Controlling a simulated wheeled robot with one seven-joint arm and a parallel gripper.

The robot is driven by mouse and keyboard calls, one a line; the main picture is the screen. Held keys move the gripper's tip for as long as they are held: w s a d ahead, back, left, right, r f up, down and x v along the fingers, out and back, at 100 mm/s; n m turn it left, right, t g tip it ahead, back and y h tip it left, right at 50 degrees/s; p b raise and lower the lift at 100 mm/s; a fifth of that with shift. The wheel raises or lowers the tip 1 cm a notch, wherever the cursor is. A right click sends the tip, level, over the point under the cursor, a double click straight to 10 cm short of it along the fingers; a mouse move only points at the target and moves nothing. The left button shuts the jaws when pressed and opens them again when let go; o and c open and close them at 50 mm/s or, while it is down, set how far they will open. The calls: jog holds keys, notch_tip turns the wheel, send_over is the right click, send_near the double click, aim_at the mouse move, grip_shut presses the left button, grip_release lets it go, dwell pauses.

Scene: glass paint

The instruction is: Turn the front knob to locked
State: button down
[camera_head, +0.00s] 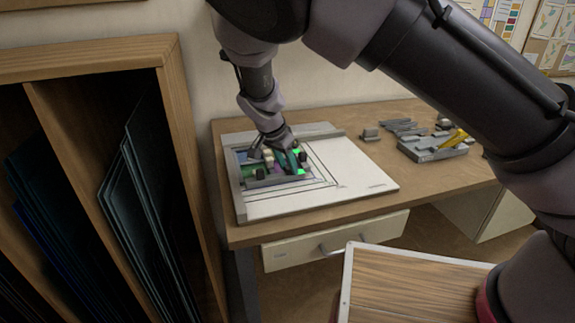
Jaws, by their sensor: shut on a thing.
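A small clamp fixture with dark knobs and bright green patches (301,153) sits at the left part of a white board (350,183) on the desk. My gripper (277,160) reaches down from above into this fixture. Its fingers are shut on a small part there, seemingly a knob, but the part between them is mostly hidden. A dark knob-like piece (261,173) shows at the near side of the fixture. I cannot tell at this size which knob is the front one or how it is turned.
A grey tray (432,150) with a yellow tool (455,138) and several grey parts stand at the back right of the desk (390,125). A wooden rack (172,95) with dark sheets stands close on the left. My arm crosses the upper right.

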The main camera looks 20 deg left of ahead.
jog(key=shift+s, duration=0.1)
jog(key=shift+c, duration=2.3)
grip_release()
jog(key=v, duration=1)
jog(key=shift+r, duration=0.35)
jog(key=shift+a, duration=0.1)
